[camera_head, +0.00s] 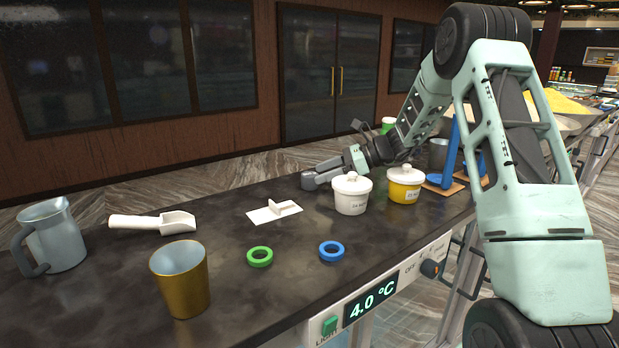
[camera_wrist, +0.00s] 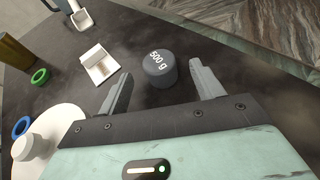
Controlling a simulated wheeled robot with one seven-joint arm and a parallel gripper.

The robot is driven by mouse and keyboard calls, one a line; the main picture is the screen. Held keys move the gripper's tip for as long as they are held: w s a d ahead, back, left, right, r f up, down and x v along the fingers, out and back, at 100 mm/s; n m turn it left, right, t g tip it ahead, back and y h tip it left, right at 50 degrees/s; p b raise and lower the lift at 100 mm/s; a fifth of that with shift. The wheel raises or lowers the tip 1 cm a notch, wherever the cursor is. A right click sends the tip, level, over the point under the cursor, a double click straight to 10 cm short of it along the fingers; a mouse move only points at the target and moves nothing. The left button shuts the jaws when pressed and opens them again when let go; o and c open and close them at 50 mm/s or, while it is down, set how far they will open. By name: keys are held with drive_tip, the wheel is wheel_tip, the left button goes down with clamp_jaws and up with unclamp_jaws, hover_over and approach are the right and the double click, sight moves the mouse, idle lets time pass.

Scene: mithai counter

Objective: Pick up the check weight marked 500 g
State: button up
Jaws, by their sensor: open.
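The check weight (camera_wrist: 158,71) is a dark grey cylinder with "500 g" in white on its top. It stands upright on the dark counter. In the wrist view it lies just beyond and between the open fingers of my gripper (camera_wrist: 158,92), with nothing held. In the head view the weight (camera_head: 307,180) shows at the tip of my gripper (camera_head: 318,178), behind a white lidded jar. Whether a finger touches it I cannot tell.
A white lidded jar (camera_head: 351,195) and a yellow one (camera_head: 404,186) stand close to my gripper. A white card holder (camera_head: 273,211), green ring (camera_head: 260,257), blue ring (camera_head: 332,251), scoop (camera_head: 154,222), brass tumbler (camera_head: 181,281) and metal jug (camera_head: 54,240) stand leftward. The far counter edge is near.

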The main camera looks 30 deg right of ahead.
sight(303, 179)
drive_tip(key=p+x, duration=0.2)
drive_tip(key=x, duration=0.3)
drive_tip(key=shift+w+a+r, duration=0.1)
drive_tip(key=shift+a, duration=0.1)
drive_tip(key=shift+w+a+f+p, duration=0.3)
drive_tip(key=shift+a+f, duration=0.05)
drive_tip(key=shift+a, duration=0.05)
drive_tip(key=c, duration=1.3)
drive_tip(key=shift+c, duration=0.7)
drive_tip(key=shift+r, duration=0.1)
